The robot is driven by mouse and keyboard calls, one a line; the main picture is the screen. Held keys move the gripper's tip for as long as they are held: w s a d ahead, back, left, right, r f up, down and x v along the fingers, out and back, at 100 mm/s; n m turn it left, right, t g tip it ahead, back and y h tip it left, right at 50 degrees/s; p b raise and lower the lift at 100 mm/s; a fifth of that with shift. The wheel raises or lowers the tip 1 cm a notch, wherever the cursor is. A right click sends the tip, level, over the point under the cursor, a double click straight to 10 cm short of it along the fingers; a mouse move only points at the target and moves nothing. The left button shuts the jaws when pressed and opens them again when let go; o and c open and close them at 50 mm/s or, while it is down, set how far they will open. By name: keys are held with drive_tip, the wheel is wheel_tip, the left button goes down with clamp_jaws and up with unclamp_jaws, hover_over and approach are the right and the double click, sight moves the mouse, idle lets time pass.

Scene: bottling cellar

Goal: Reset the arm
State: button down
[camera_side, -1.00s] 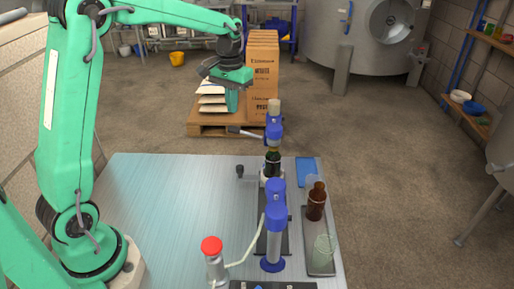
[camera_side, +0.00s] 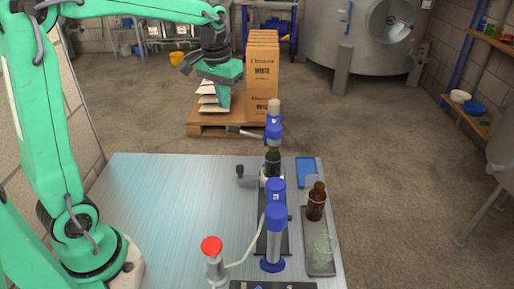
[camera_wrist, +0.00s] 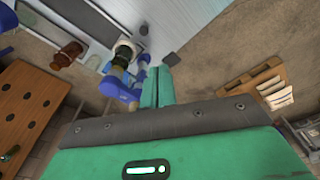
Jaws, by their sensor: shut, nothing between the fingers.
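My gripper (camera_side: 223,99) is raised above the far edge of the steel table (camera_side: 160,200), in front of the pallet in the side view. In the wrist view its green fingers (camera_wrist: 158,88) are together with nothing between them. The corking stand (camera_side: 273,120) with blue parts holds a dark bottle (camera_side: 272,162), to the right of my gripper and apart from it. The stand also shows in the wrist view (camera_wrist: 122,80), beside my fingers.
A brown bottle (camera_side: 316,203) and a clear glass (camera_side: 323,248) stand on a dark tray (camera_side: 319,268) at the right. A red-capped device (camera_side: 212,246) is at the front. Cartons (camera_side: 263,80) stand on a pallet (camera_side: 205,128) behind. The table's left half is clear.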

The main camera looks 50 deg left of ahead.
drive_tip(key=s+d+m+t, duration=0.1)
drive_tip(key=s+d+t, duration=0.1)
drive_tip(key=s, duration=0.7)
drive_tip(key=s+d+m+t, duration=0.1)
drive_tip(key=s+d, duration=0.3)
drive_tip(key=s, duration=0.5)
drive_tip(key=shift+s+d+r+t, duration=0.2)
drive_tip(key=shift+s+t, duration=0.2)
drive_tip(key=shift+t, duration=0.3)
